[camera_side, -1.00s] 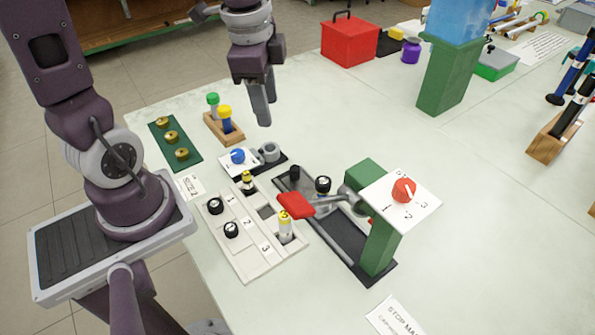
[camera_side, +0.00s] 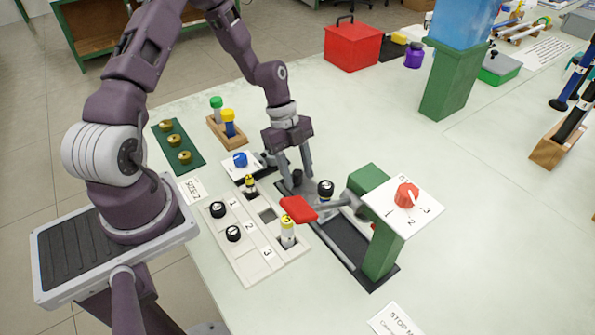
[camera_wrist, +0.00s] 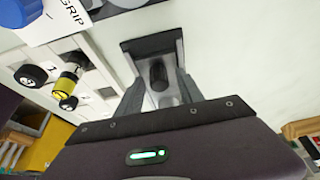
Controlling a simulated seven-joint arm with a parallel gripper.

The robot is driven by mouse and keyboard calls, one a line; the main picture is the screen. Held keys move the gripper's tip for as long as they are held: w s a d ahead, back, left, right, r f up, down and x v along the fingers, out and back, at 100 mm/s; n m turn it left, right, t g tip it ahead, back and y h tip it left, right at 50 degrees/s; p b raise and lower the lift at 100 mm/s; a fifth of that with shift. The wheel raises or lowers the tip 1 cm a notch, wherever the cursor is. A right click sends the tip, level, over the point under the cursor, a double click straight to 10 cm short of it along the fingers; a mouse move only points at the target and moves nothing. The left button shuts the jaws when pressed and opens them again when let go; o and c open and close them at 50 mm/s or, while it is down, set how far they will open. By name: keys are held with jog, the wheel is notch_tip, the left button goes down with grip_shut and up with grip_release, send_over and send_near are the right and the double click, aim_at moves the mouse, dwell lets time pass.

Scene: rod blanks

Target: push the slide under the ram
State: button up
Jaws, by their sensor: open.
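The slide runs in a dark track (camera_side: 345,238) on the table, with a black upright knob (camera_side: 297,177) at its back-left end. A black round piece with a pale marked top (camera_side: 325,189) stands on the track, between the knob and the ram. The ram unit has a green post (camera_side: 381,248), a grey metal ram arm and a red-ended lever (camera_side: 298,209). My gripper (camera_side: 297,175) is open and points down, its fingers around the knob. In the wrist view the knob (camera_wrist: 158,73) shows between the two fingers; I cannot tell whether they touch it.
A white numbered board (camera_side: 250,245) with black and yellow-topped pieces lies left of the track. A white dial plate with a red knob (camera_side: 406,196) sits on the post. A blue-knobbed plate (camera_side: 240,160) stands behind the board.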

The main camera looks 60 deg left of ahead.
grip_shut()
dwell(1.4)
